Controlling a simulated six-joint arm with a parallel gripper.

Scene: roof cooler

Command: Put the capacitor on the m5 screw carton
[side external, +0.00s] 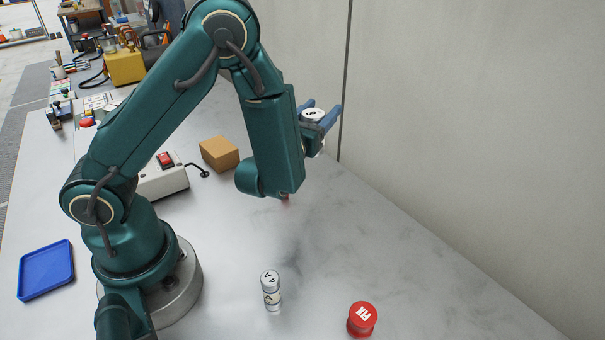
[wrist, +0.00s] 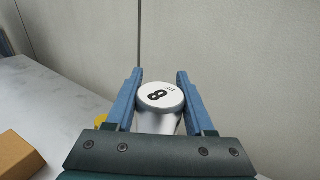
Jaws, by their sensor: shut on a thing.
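My gripper (side external: 322,107) is raised at the right of my arm, near the wall. Its two blue fingers are shut on a silver-white cylinder (side external: 313,115), which looks like the capacitor. In the wrist view the capacitor (wrist: 161,98) stands between the fingers, its white top marked with an 8. Its lower part is hidden by the gripper body. A plain brown box (side external: 219,155), likely the m5 screw carton, sits on the table left of my forearm. The carton (wrist: 18,157) also shows at the lower left of the wrist view. The capacitor is apart from it.
A switch box (side external: 163,180) with a red switch is beside the carton. A blue tray (side external: 46,269) lies at left. A wall (side external: 450,120) bounds the right. The table's middle right is clear.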

